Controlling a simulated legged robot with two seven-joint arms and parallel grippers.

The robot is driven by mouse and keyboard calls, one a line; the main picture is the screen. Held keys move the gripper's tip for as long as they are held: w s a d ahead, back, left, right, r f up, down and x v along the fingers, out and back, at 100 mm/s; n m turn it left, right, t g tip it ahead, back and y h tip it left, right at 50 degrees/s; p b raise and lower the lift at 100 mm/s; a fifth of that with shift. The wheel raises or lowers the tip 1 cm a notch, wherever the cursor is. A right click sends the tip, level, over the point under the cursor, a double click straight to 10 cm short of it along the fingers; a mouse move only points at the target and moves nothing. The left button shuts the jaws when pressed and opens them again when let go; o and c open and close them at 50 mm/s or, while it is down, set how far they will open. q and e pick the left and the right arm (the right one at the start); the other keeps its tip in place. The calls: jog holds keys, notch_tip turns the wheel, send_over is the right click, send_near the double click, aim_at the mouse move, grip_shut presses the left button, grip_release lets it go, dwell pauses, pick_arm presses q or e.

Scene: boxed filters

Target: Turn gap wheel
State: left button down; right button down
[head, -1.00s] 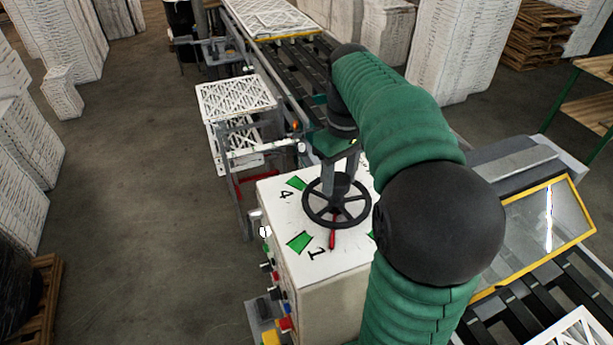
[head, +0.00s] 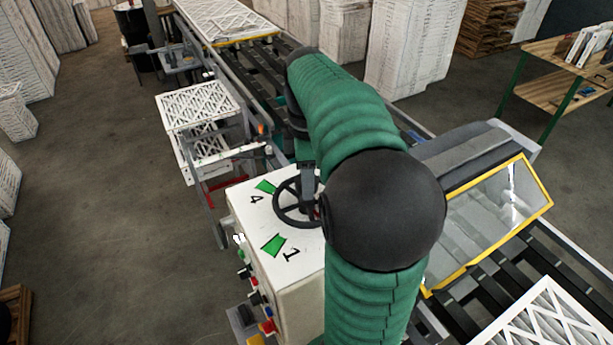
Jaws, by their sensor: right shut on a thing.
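The black gap wheel (head: 279,214) sits on top of the white machine box (head: 262,205). Its right part is hidden by my right arm's black joint. Green wedge marks lie on the box top around the wheel, one by a "4" (head: 266,187) and one by a "1" (head: 273,245). My right gripper (head: 305,188) points down at the wheel's hub and is shut on the wheel; its fingertips are mostly hidden behind my arm. My left gripper is not in view.
Coloured buttons (head: 267,327) line the box's left side. A roller conveyor (head: 258,66) with a white filter (head: 222,18) runs behind. A yellow-framed clear guard (head: 500,215) stands at the right.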

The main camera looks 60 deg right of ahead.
jog(key=shift+n, duration=0.6)
jog(key=c, duration=1.1)
grip_release()
jog(key=o, duration=0.4)
jog(key=shift+w+f, duration=0.1)
jog(key=shift+w, duration=0.1)
